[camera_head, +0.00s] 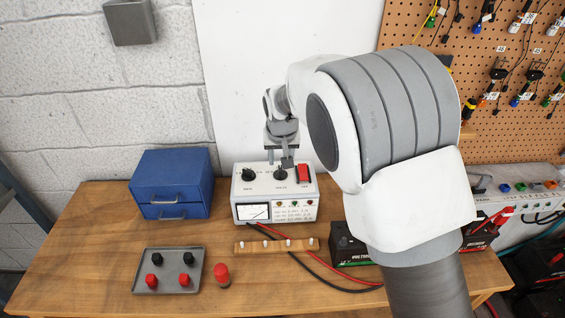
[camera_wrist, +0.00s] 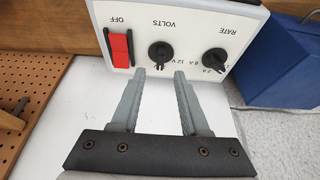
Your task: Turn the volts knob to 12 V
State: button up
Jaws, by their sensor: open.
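The volts knob (camera_wrist: 159,52) is a black round knob on the sloped top panel of a white charger box (camera_head: 247,190). In the head view the knob (camera_head: 280,175) sits between the rate knob (camera_head: 248,174) and a red switch (camera_head: 304,173). My gripper (camera_wrist: 160,73) is open and empty. In the wrist view its two grey fingertips point at the volts knob, one to each side of its line, and appear just short of it. I cannot tell the exact height gap. The knob's pointer setting is too small to read.
The rate knob (camera_wrist: 214,59) is close beside the fingers and the red switch (camera_wrist: 120,48) is on the other side. A blue drawer box (camera_head: 172,183) stands left of the charger. A wooden rack (camera_head: 277,246), grey tray (camera_head: 150,285) and cables lie in front.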

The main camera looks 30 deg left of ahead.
aim_at(280, 168)
jog(key=shift+x, duration=2.35)
grip_shut()
